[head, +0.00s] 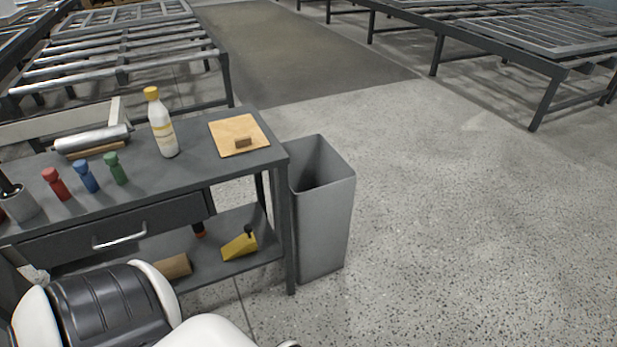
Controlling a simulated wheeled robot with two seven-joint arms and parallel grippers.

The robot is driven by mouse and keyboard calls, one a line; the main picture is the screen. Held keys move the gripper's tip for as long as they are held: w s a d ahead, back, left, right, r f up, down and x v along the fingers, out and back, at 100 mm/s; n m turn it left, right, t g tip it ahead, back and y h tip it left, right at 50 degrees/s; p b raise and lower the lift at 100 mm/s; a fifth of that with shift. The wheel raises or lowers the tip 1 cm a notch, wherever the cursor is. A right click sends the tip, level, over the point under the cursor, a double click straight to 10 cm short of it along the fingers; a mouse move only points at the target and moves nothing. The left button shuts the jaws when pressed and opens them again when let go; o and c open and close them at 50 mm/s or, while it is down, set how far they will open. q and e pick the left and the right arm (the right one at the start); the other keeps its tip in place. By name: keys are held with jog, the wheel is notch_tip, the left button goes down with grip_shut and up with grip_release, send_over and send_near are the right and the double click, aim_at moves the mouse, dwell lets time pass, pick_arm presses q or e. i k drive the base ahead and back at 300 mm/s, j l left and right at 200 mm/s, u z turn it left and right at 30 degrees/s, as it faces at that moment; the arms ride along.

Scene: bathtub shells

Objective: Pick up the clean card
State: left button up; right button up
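A flat tan square, card-like (228,131), lies on the grey workbench top near its right end. A small brown block (243,142) sits on its lower right part. I cannot tell whether this square is the clean card, and no other plain card shows clearly. My left and right grippers are not in view. Only white and black parts of my own body show at the lower left.
The workbench (190,178) holds a white bottle (162,128), red (57,184), blue (86,177) and green (115,169) small bottles, and a silver roll (93,139). A grey bin (330,215) stands at its right end. The floor to the right is clear.

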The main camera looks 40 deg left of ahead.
aim_at(234, 136)
jog(key=u, duration=1.8)
jog(key=i+j, duration=0.25)
jog(key=i+j+z, duration=0.15)
jog(key=i+j, duration=0.15)
jog(key=j, duration=0.2)
jog(key=i+j, duration=0.25)
jog(key=j, duration=0.15)
jog(key=z, duration=0.05)
